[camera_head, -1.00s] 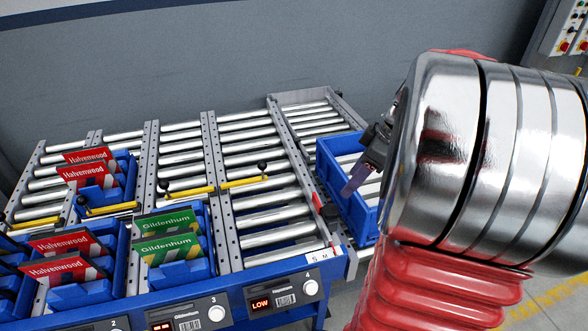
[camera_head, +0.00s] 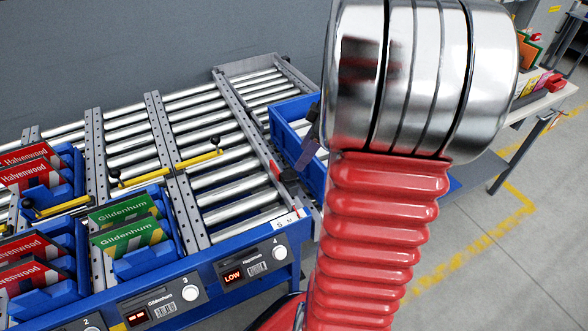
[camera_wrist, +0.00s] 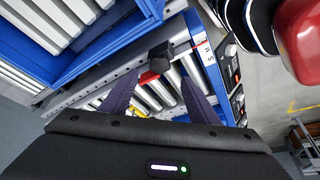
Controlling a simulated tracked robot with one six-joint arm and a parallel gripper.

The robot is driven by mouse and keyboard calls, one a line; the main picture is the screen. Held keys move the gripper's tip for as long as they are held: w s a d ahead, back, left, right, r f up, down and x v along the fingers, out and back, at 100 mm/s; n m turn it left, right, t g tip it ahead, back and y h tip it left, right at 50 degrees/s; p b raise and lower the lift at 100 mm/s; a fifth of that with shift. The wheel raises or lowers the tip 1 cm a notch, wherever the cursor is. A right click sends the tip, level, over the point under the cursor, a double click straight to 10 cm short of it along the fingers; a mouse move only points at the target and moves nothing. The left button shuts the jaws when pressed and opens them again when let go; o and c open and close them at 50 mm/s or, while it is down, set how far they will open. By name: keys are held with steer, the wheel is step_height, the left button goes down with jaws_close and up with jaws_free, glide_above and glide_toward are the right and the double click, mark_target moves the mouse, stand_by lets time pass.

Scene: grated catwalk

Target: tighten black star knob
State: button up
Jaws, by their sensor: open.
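The black knob (camera_wrist: 160,56) shows in the wrist view as a dark, blocky head beside a red piece, just ahead of my fingertips. In the head view the knob (camera_head: 288,175) is a small dark shape at the right side rail of lane 4, near a red strip; its star shape is too small to make out. My gripper (camera_wrist: 158,88) is open, with its two purple fingers apart and the knob showing beyond the gap between them. In the head view only part of my gripper (camera_head: 307,150) shows above the knob; my arm hides the rest.
Roller lanes (camera_head: 225,180) lie left, with a yellow bar (camera_head: 200,158) across one. Blue bins with green cards (camera_head: 128,232) and red cards fill other lanes. A workbench (camera_head: 545,105) stands at right.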

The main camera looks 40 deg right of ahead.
mark_target(289, 175)
steer(key=x, duration=0.9)
steer(key=shift+r, duration=0.1)
steer(key=shift+c, duration=0.3)
steer(key=c, duration=0.9)
steer(key=shift+d, duration=0.2)
steer(key=shift+c, duration=0.4)
steer(key=shift+a, duration=0.35)
